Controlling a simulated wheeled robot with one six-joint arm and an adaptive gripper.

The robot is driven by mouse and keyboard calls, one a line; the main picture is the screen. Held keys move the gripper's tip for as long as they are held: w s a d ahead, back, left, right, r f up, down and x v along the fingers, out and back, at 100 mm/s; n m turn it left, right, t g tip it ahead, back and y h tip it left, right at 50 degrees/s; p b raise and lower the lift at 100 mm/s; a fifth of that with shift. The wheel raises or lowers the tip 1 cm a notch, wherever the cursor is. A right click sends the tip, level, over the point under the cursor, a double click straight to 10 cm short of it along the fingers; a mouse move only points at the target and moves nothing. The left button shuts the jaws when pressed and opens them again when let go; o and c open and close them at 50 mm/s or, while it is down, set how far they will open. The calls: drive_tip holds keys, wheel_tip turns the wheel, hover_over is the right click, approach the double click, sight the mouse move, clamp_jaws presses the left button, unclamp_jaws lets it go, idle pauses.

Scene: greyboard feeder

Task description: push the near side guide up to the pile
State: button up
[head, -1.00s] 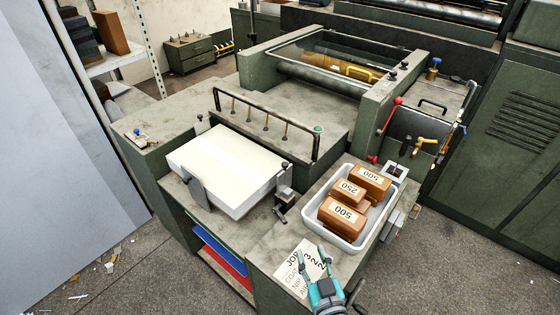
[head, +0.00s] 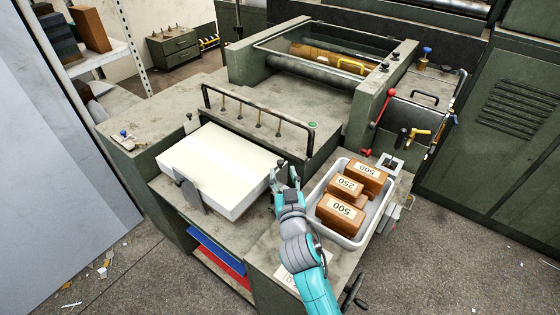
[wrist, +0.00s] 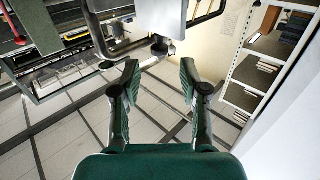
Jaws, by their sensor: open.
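The pile (head: 222,165) is a thick white stack of board on the feeder table in the head view. The near side guide (head: 281,164), a small metal block with a dark knob, stands at the pile's right corner. It is mostly hidden behind my gripper (head: 279,177), so I cannot tell whether it touches the pile. My gripper is at this guide, with its jaws open. The wrist view shows both fingers (wrist: 159,82) apart with nothing between them. Another guide, a grey upright plate (head: 187,190), stands at the pile's front left edge.
A white tray (head: 313,207) with brown weights (head: 342,214) stands close to the right of my arm. A black rail (head: 257,118) rises behind the pile. A red lever (head: 381,110) is farther right. The feeder top left of the pile is mostly clear.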

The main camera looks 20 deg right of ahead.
sight(281, 164)
drive_tip(key=w, duration=0.3)
drive_tip(key=w+d, duration=0.1)
drive_tip(key=w, duration=0.1)
drive_tip(key=shift+w, duration=0.35)
clamp_jaws()
